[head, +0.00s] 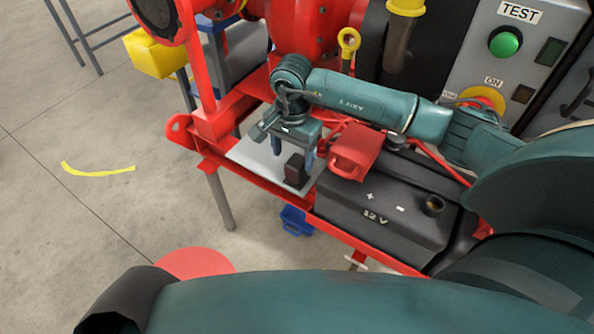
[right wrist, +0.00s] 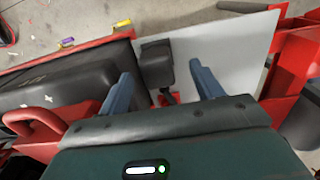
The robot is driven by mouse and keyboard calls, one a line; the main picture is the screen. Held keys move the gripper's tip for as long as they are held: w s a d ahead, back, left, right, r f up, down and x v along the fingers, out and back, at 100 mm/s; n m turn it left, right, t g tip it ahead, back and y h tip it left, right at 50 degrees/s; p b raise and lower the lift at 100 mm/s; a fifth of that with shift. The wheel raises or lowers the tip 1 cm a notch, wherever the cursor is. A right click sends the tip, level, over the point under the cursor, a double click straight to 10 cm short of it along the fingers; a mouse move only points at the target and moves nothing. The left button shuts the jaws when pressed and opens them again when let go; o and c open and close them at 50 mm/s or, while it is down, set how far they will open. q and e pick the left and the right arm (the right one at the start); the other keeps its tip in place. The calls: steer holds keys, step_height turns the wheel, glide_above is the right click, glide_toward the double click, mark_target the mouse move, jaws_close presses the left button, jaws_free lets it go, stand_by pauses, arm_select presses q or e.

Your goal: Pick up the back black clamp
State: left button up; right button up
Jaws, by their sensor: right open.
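A black clamp (head: 294,169) sits on the pale plate (head: 262,160) of the red skid, left of the battery. My right gripper (head: 293,156) is open over the plate, its fingers pointing down close to the clamp. In the right wrist view the black clamp (right wrist: 157,63) shows between the two spread fingers of the right gripper (right wrist: 161,74), with gaps at both sides. I cannot tell whether the fingers reach down to its height. Only one black clamp is clearly visible. My left gripper is out of view.
A black 12 V battery (head: 385,207) with a red clamp (head: 355,150) on it stands right of the plate. A red pump (head: 300,30) and a grey control panel (head: 520,50) rise behind. A blue object (head: 297,221) lies below the skid. Floor at left is mostly clear.

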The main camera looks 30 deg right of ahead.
mark_target(295, 163)
step_height(295, 163, down, 5)
steer(key=shift+s+d+r, duration=0.15)
steer(key=c, duration=1.2)
steer(key=shift+r, duration=0.1)
steer(key=shift+c, duration=0.2)
step_height(295, 163, up, 10)
steer(key=shift+f, duration=0.1)
